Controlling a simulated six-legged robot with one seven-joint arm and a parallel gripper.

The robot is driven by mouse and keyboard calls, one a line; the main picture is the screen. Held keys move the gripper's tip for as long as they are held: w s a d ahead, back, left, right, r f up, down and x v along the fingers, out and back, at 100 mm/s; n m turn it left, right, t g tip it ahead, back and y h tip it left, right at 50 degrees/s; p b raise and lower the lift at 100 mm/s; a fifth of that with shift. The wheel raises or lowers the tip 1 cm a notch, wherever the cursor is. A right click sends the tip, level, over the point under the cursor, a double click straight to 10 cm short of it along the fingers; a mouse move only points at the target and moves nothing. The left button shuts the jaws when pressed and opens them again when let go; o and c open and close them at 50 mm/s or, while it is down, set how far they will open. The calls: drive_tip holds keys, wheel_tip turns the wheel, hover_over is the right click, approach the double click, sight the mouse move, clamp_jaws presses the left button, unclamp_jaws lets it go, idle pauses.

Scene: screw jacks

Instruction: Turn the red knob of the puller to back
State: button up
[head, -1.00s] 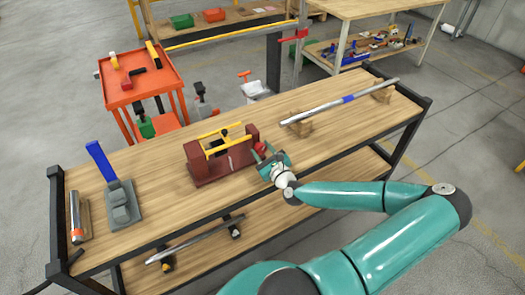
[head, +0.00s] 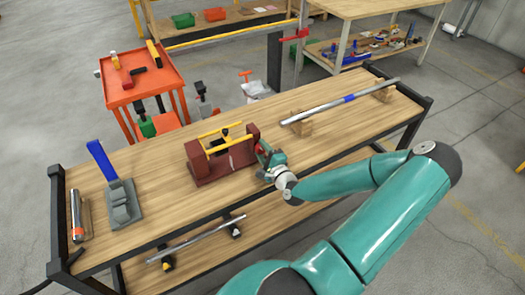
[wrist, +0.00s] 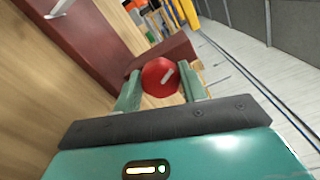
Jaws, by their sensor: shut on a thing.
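The puller (head: 230,159) stands on the wooden workbench, a dark red frame with a yellow bar across its top. Its red knob shows in the wrist view (wrist: 160,77), round, with a pale slanted mark on its face. My gripper (head: 264,156) is at the right end of the puller. In the wrist view the two green fingers of my gripper (wrist: 161,92) lie on either side of the knob and are shut on it. In the head view the knob is mostly hidden by my gripper.
A blue-handled grey tool (head: 119,194) and a metal cylinder (head: 77,214) are at the bench's left. A long rod with a blue band (head: 346,99) rests on wooden blocks at the right. A red cart (head: 138,88) stands behind. Bare bench top (head: 155,165) lies between.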

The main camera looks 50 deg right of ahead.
drive_tip(key=n, duration=0.6)
drive_tip(key=shift+f, duration=0.1)
drive_tip(key=n, duration=0.6)
drive_tip(key=shift+d+f+n, duration=0.1)
drive_tip(key=shift+n, duration=0.3)
drive_tip(key=shift+s, duration=0.1)
drive_tip(key=o, duration=1)
drive_tip(key=shift+c, duration=0.2)
drive_tip(key=v, duration=1.3)
drive_tip(key=shift+s, duration=0.35)
